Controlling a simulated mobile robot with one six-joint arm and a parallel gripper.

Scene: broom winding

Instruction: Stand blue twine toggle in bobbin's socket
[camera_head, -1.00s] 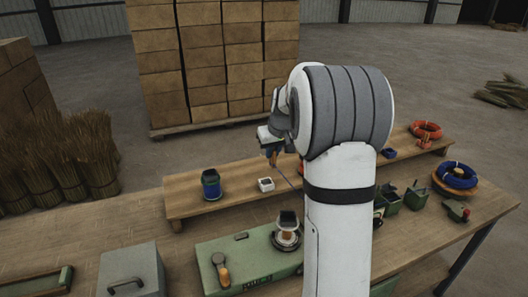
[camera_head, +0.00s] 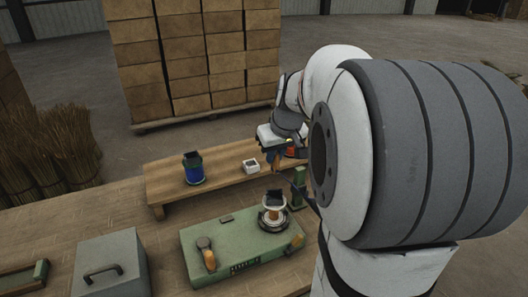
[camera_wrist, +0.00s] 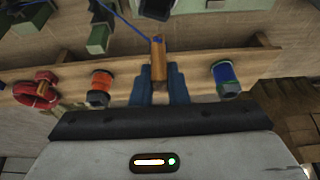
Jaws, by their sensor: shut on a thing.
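My gripper (camera_wrist: 159,88) is shut on a wooden toggle (camera_wrist: 158,62) with blue twine at its far end; a blue strand runs from it up and left in the wrist view. In the head view my gripper (camera_head: 272,164) hangs by the raised wooden shelf, right of a small white block with a dark top opening (camera_head: 251,166). A blue-wound bobbin with a dark top (camera_head: 193,170) stands upright on the shelf to the left; it also shows in the wrist view (camera_wrist: 226,78). The toggle is apart from it. I cannot tell which part is the socket.
An orange-wound bobbin (camera_wrist: 101,86) and a red coil (camera_wrist: 36,92) are on the shelf. A green machine (camera_head: 235,250) with a round metal spindle stands in front, beside a grey-green box (camera_head: 110,265). My arm hides the right side of the head view.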

